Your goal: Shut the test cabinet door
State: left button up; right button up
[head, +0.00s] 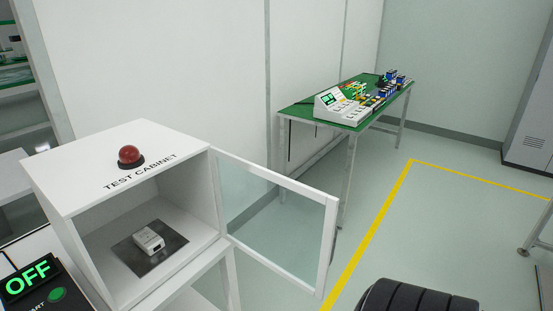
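The test cabinet (110,165) is a white box at the lower left with a red dome lamp (130,156) on top. Its door (329,243) is a white frame with a clear pane, hinged at the right side of the opening. The door stands wide open, swung out to the right. A small white device (149,239) sits inside the cabinet on a dark plate (126,252). Neither of my grippers is in view.
A lit OFF panel (28,278) with a green button is at the lower left. A green-topped table (292,111) with a white console and small parts stands against the back wall. The floor right of the door is mostly clear, with a yellow line (383,221). A black ribbed part (418,298) shows at the bottom edge.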

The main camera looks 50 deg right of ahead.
aim_at(330, 233)
jog(key=l+u, duration=0.1)
jog(key=l, duration=0.6)
jog(key=l+u, duration=0.15)
jog(key=l, duration=0.55)
jog(key=l+u, duration=0.1)
jog(key=l, duration=0.6)
jog(key=k+l+u, duration=0.15)
jog(key=l, duration=0.5)
